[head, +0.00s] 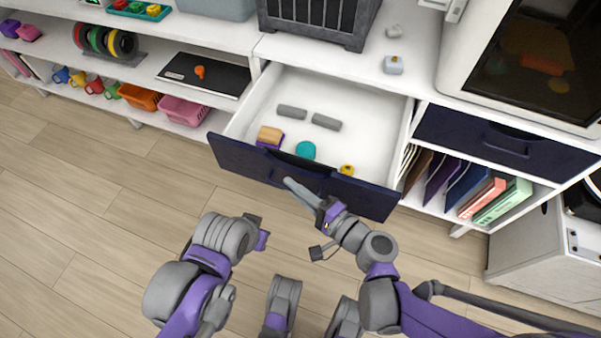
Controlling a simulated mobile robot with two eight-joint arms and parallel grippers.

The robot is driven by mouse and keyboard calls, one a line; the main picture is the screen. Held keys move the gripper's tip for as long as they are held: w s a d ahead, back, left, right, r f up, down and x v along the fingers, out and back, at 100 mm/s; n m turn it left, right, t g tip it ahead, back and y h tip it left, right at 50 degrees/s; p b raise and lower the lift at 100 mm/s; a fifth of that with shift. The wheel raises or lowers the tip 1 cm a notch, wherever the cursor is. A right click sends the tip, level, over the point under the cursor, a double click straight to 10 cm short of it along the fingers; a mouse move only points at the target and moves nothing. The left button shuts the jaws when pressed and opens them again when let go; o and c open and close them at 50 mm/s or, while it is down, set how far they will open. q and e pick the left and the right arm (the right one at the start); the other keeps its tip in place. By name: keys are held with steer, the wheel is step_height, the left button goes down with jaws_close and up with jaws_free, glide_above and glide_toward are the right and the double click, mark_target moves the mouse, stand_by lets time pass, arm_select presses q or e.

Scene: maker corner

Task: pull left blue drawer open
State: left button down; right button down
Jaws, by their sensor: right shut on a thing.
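The left blue drawer (230,155) is pulled well out of the white cabinet, and its inside shows. It holds two grey bars, a teal round piece (306,150), a yellow piece (347,170) and a tan-and-purple block (270,137). My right gripper (289,184) is at the middle of the dark blue drawer front, shut on the drawer's handle; the fingers partly hide the handle. My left gripper (259,231) hangs over the floor, in front of the drawer and apart from it. Its fingers are too small and turned to tell whether they are open.
A second blue drawer (470,133) to the right is shut, above a shelf of books and folders (490,195). A dark crate (318,20) stands on the cabinet top. Left shelves hold cups, baskets (185,110) and spools. The wooden floor (90,220) at left is clear.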

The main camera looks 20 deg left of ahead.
steer(key=shift+s, duration=1.15)
steer(key=c, duration=0.9)
jaws_free()
steer(key=p+v, duration=0.1)
steer(key=v, duration=0.9)
steer(key=shift+s+d, duration=0.15)
steer(key=shift+d, duration=0.2)
